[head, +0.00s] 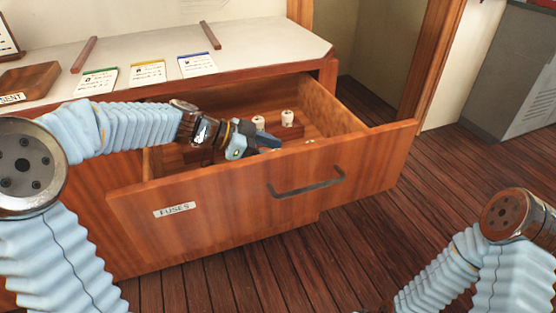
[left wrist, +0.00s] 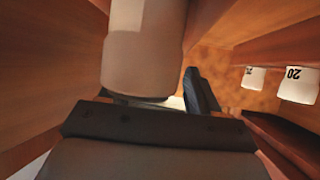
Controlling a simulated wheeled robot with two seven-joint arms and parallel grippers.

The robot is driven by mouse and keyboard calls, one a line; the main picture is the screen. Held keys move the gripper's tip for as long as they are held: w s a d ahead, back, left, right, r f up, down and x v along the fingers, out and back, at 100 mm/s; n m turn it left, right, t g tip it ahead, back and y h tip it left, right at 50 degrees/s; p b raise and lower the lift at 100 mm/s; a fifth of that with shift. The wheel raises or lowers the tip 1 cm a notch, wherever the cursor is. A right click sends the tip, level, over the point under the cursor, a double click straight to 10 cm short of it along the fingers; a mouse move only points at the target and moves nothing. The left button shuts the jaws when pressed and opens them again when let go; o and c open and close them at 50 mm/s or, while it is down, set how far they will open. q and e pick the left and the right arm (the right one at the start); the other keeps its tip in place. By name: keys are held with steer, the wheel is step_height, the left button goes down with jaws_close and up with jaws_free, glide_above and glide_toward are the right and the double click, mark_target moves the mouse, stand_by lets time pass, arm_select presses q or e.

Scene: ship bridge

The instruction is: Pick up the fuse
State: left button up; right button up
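My left gripper (head: 265,142) is inside the open drawer, behind its front panel. One dark finger (left wrist: 202,90) shows in the left wrist view, set off to the side; the other is hidden. A large pale cylinder, apparently a fuse (left wrist: 145,45), is very close to that camera beside this finger, and I see no grip on it. My right gripper is out of view.
The wooden drawer (head: 240,205) is labelled FUSES and has a dark handle (head: 306,190). Its walls surround the left gripper closely. The countertop (head: 270,45) above holds several cards and wooden strips. The plank floor (head: 400,215) to the right is clear.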

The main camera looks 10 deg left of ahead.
arm_select(q)
steer(key=c, duration=1)
steer(key=shift+r, duration=0.1)
steer(key=shift+c, duration=0.2)
